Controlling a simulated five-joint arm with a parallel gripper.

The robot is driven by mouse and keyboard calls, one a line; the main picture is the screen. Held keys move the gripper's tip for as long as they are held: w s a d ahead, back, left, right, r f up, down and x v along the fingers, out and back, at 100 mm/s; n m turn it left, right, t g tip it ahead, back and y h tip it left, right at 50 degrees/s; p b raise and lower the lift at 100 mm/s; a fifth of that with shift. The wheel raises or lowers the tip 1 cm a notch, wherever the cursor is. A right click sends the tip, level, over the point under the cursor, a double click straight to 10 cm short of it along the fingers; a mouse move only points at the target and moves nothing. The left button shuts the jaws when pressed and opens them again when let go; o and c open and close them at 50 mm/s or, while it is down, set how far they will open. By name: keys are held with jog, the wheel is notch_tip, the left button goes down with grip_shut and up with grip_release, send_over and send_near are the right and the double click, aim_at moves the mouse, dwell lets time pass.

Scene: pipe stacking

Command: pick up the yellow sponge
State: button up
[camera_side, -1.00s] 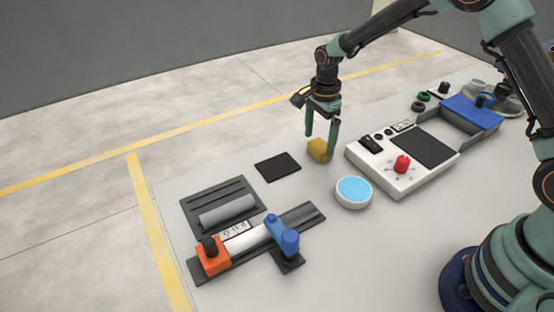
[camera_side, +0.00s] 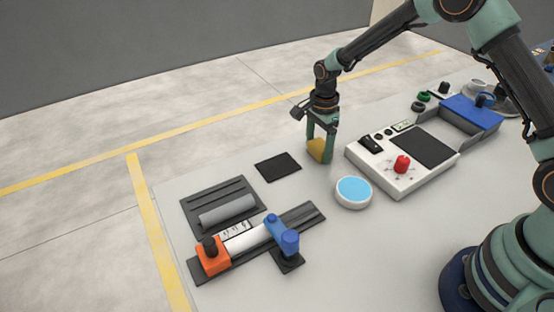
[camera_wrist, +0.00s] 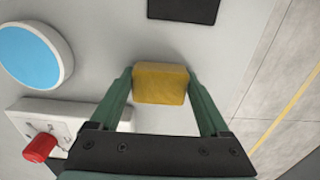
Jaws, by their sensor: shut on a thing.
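The yellow sponge (camera_side: 317,149) is a small block between the green fingers of my gripper (camera_side: 321,156) in the side view. My gripper points down over the white table and is shut on the sponge, which sits low, at or close to the table top. In the wrist view the sponge (camera_wrist: 160,83) lies between the fingertips of my gripper (camera_wrist: 160,86), with a finger against each side. Part of the sponge is hidden by the fingers in the side view.
A dark flat pad (camera_side: 278,167) lies to the left. A round blue-topped dish (camera_side: 353,192) and a white box with a red knob (camera_side: 402,164) stand to the right. A pipe fixture with an orange block (camera_side: 213,259) is at the front left. Bare table surrounds the sponge.

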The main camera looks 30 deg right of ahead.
aim_at(319, 145)
notch_tip(319, 145, up, 20)
dwell(0.5)
jog(key=o, duration=0.5)
jog(key=c, duration=0.4)
jog(key=s+f, duration=0.3)
jog(key=s, duration=0.2)
jog(key=s+a+f, duration=0.1)
jog(key=s+f, duration=0.3)
jog(key=s, duration=0.1)
jog(key=s+a+f, duration=0.1)
jog(key=s+f, duration=0.2)
jog(key=s, duration=0.2)
jog(key=shift+s+f, duration=0.1)
jog(key=shift+f, duration=0.1)
jog(key=shift+s+f, duration=0.2)
jog(key=shift+f, duration=2.9)
